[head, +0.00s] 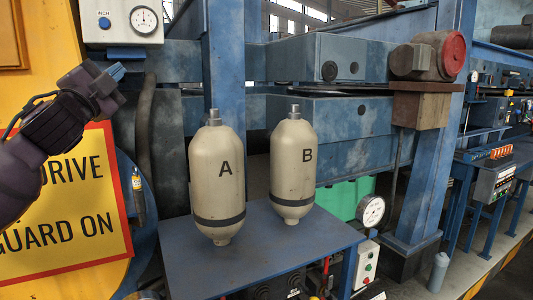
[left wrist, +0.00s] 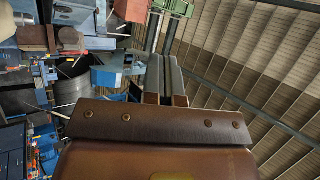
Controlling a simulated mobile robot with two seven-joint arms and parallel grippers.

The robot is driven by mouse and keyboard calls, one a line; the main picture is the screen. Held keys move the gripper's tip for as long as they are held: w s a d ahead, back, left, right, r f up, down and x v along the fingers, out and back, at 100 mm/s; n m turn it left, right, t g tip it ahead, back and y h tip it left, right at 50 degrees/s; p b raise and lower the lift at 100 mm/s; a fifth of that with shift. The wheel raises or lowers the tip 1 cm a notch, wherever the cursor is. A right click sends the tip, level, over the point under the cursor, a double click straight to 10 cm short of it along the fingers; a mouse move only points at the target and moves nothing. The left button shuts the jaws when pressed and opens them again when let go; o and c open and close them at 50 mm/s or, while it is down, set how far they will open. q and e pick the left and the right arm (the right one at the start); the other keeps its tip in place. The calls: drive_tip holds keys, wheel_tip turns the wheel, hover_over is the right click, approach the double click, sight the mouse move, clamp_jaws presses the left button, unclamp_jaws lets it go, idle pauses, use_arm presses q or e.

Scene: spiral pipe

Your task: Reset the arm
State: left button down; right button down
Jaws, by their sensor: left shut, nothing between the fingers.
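My left arm comes in from the left in the head view, raised in front of the yellow panel. Its gripper (head: 117,72) is shut and empty, up and left of the two tanks and well apart from them. The left wrist view shows the shut fingers (left wrist: 165,75) pointing up past the brown gripper body, with machinery and roof behind. A beige tank marked A (head: 217,180) and a beige tank marked B (head: 293,168) stand upright on a blue table (head: 280,243). My right gripper is in neither view.
A yellow sign (head: 75,215) with black letters is behind my left arm. A white gauge box (head: 122,22) is close above the left gripper. Another gauge (head: 371,211) and a button box (head: 366,263) are right of the table. Blue machine beams fill the back.

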use_arm(q)
drive_tip(key=s+d+f+n+g+y, duration=0.1)
drive_tip(key=f+n+g, duration=0.1)
drive_tip(key=f, duration=1.1)
drive_tip(key=s+d+f+n+g, duration=0.1)
drive_tip(key=f+n+g, duration=0.15)
drive_tip(key=f, duration=1.15)
drive_tip(key=s+d+f+n+g+y, duration=0.1)
drive_tip(key=s+f+n, duration=0.15)
drive_tip(key=f, duration=1.05)
drive_tip(key=s+f+n+g+y, duration=0.3)
drive_tip(key=s+f+n+g, duration=0.3)
drive_tip(key=s+f, duration=2.2)
drive_tip(key=f+n, duration=0.2)
drive_tip(key=shift+a+n+y, duration=0.3)
drive_tip(key=shift+g, duration=0.25)
